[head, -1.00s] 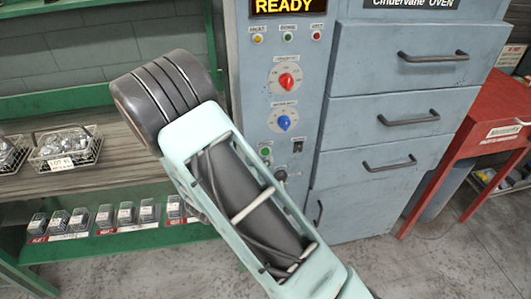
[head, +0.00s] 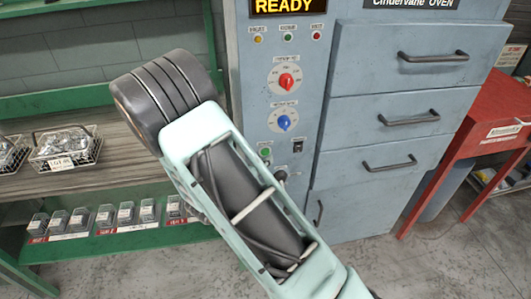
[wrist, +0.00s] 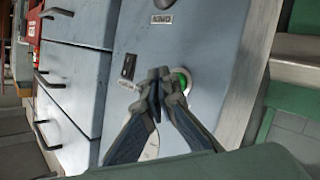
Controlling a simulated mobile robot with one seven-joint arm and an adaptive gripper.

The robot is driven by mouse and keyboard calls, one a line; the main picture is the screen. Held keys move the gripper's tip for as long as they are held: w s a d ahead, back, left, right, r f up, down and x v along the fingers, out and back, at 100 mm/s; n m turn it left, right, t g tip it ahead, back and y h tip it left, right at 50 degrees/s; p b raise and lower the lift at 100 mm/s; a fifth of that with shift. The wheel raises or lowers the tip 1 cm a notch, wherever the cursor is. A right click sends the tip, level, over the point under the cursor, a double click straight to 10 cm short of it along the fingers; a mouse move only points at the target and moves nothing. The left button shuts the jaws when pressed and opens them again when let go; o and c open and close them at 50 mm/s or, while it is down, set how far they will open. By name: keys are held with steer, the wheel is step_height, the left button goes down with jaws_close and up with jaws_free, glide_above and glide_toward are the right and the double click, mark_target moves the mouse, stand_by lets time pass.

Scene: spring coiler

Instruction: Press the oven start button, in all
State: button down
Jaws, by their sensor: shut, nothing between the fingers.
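The oven (head: 262,205) is a blue-grey cabinet with a control panel, and its display (head: 288,7) reads READY. A green button (head: 265,152) sits low on the panel, left of a black switch (head: 298,146). In the wrist view the green button (wrist: 184,78) is partly hidden behind my gripper (wrist: 162,74). My gripper is shut and empty, its fingertips overlapping the button's left side. I cannot tell whether they touch it. In the head view my arm hides most of my gripper.
A red knob (head: 287,81) and a blue knob (head: 285,122) are above the button. Drawers with handles (head: 434,56) are to the right, beside a red table (head: 478,125). At left, a shelf holds a wire basket (head: 66,147) and small boxes (head: 126,212).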

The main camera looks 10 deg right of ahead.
steer(key=shift+w, duration=0.15)
steer(key=shift+w, duration=0.3)
steer(key=shift+w, duration=0.4)
stand_by(0.5)
steer(key=shift+s, duration=0.1)
steer(key=shift+s+p, duration=0.35)
steer(key=shift+s, duration=0.4)
steer(key=shift+s, duration=0.1)
steer(key=s, duration=0.4)
steer(key=shift+s+p, duration=0.3)
steer(key=shift+s, duration=0.1)
stand_by(0.6)
